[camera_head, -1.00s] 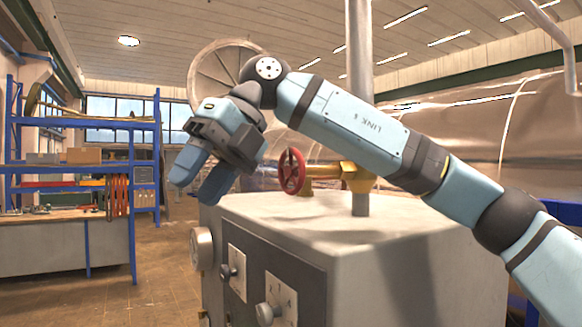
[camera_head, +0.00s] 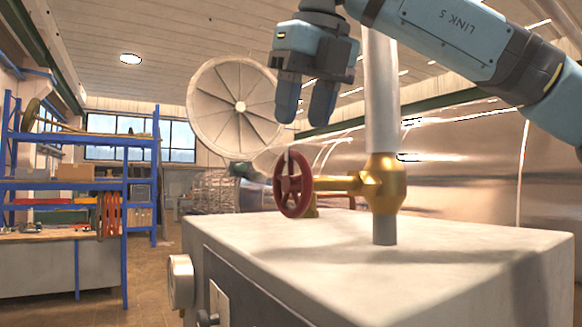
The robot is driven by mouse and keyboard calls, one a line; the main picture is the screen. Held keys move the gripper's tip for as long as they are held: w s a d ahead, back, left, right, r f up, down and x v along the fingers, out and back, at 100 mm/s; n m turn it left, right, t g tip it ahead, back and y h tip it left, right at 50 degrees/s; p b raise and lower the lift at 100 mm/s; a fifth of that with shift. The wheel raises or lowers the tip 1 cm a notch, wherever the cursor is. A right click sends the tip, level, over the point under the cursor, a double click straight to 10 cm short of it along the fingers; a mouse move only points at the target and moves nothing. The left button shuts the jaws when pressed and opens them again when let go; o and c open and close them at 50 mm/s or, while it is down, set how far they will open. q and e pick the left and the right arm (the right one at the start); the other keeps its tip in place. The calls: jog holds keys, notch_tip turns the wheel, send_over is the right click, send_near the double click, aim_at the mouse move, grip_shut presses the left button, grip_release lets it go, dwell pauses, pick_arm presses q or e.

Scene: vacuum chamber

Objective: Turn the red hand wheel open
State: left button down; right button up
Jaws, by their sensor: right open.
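The red hand wheel (camera_head: 293,184) stands upright on the left end of a brass valve (camera_head: 381,184), above the top of a pale cabinet. The valve sits on a vertical grey pipe (camera_head: 382,95). My right gripper (camera_head: 305,112) hangs above the wheel with its two fingers pointing down. The fingers are apart and nothing is between them. The fingertips show a little above the wheel's upper rim and do not appear to touch it. My left gripper is not in view.
The cabinet top (camera_head: 450,245) is bare around the pipe. A round gauge (camera_head: 180,281) and a knob are on the cabinet's front side. A blue shelf rack (camera_head: 126,220) stands at the left, with open floor (camera_head: 150,270) before it. A large round fan-like disc (camera_head: 238,107) is behind.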

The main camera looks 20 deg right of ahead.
aim_at(291, 167)
jog(key=x, duration=0.8)
jog(key=shift+w, duration=0.1)
jog(key=shift+c, duration=0.4)
jog(key=shift+r, duration=0.1)
grip_shut()
